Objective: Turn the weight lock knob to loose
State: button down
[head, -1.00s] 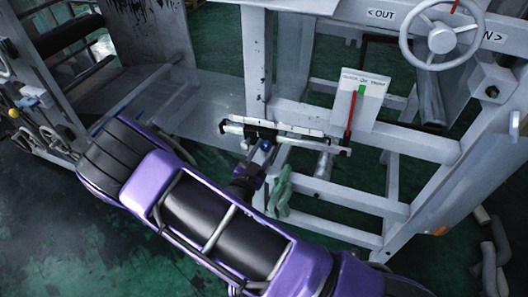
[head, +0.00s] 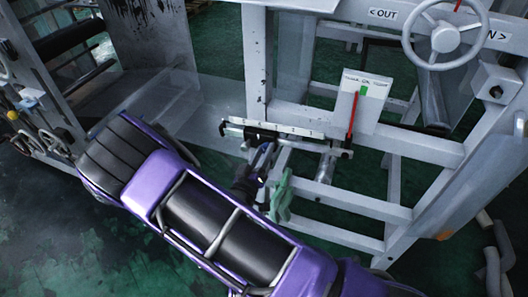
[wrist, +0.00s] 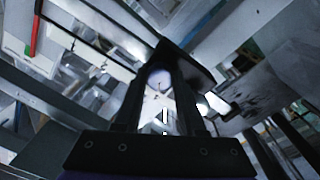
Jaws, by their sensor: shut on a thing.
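The weight lock knob (wrist: 158,78) shows in the wrist view as a small round bluish shape between my fingertips, under a dark block. My gripper (wrist: 160,95) is shut on it, with one dark finger on each side. In the head view my gripper (head: 268,152) reaches up to the dark sliding weight (head: 262,135) on the pale scale beam (head: 300,131). The knob is hidden there by the fingers. I cannot read the knob's turn angle.
A white plate with a red pointer (head: 352,115) and green mark stands right of the beam. A green cloth-like thing (head: 281,198) hangs just right of my gripper. Grey frame bars (head: 340,200) lie behind and below. A handwheel (head: 443,38) is at upper right.

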jog(key=shift+n, duration=1.4)
jog(key=c, duration=0.5)
grip_release()
jog(key=v, duration=1.7)
jog(key=shift+s, duration=0.25)
jog(key=shift+d, duration=0.1)
